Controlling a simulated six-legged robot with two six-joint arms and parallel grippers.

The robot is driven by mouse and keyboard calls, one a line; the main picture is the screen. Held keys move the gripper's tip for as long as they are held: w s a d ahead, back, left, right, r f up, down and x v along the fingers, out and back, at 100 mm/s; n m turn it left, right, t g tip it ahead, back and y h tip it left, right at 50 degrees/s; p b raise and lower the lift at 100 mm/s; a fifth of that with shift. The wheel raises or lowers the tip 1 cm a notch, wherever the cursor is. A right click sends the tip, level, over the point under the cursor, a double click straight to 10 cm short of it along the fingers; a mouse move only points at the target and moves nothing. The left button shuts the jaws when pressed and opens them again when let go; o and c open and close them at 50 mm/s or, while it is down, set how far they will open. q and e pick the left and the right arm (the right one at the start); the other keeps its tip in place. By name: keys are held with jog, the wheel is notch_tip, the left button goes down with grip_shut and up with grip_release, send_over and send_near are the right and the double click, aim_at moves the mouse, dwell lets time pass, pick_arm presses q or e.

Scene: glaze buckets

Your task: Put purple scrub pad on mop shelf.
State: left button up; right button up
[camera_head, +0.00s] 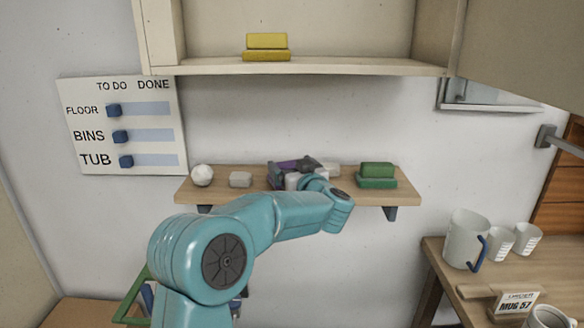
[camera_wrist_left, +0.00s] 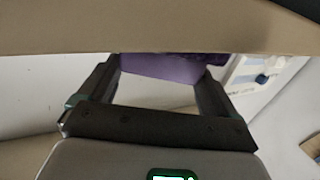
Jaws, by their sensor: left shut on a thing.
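The purple scrub pad (camera_head: 288,165) is between the dark fingers of my left gripper (camera_head: 292,170), over the wooden wall shelf (camera_head: 235,198) in the head view. The left wrist view shows the purple pad (camera_wrist_left: 160,68) between the two fingertips of my left gripper (camera_wrist_left: 158,78), which is shut on it. A broad tan board crosses the top of that view and hides part of the pad. In the head view, my teal arm and wrist partly hide the pad and the shelf's middle. I cannot tell whether the pad touches the shelf. My right gripper is not in view.
Yellow pads (camera_head: 266,47) lie in the open cabinet above (camera_head: 350,66). Mugs (camera_head: 466,240) stand on the table at right.

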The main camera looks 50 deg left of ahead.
pick_arm(q)
jog(key=shift+f, duration=0.1)
jog(key=o, duration=0.8)
